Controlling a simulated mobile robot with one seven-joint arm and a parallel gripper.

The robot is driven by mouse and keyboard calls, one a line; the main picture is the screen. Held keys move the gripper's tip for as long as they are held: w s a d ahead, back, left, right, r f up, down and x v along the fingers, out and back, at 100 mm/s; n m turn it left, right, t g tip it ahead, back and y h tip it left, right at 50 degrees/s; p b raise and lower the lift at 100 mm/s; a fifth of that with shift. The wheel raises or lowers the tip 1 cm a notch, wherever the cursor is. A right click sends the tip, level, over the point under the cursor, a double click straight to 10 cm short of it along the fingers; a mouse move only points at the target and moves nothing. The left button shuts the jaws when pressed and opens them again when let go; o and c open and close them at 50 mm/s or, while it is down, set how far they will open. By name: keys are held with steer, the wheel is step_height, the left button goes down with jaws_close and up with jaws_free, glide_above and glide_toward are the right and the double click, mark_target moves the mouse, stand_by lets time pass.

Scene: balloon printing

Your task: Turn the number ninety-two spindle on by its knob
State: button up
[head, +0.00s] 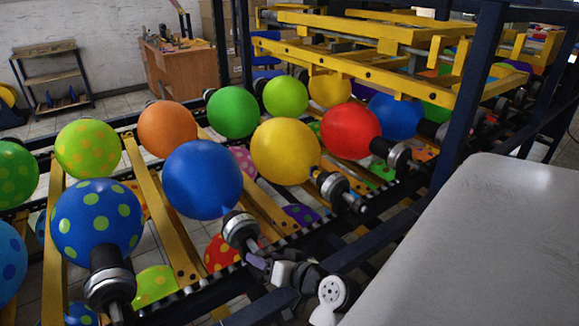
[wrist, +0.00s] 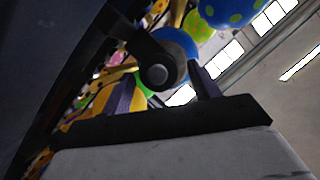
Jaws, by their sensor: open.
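A row of balloon spindles, black and silver, runs along the near side of the rack. No spindle number is readable, so I cannot tell which one is ninety-two. My gripper (head: 262,262) is just below and right of the spindle (head: 240,229) that carries the plain blue balloon (head: 202,180). In the wrist view my gripper (wrist: 163,88) is open, with a finger on each side in the picture. A dark round spindle end (wrist: 158,72) shows between and beyond the fingers, with a blue balloon behind it. I cannot tell whether the fingers touch it.
Neighbouring spindles stand under the dotted blue balloon (head: 97,222) and the yellow balloon (head: 285,151). A dark blue post (head: 468,90) and a light grey surface (head: 480,240) are to the right. Yellow bars (head: 155,215) cross the rack.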

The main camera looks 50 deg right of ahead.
steer(key=b+v, duration=0.1)
steer(key=v, duration=0.9)
steer(key=shift+b, duration=0.4)
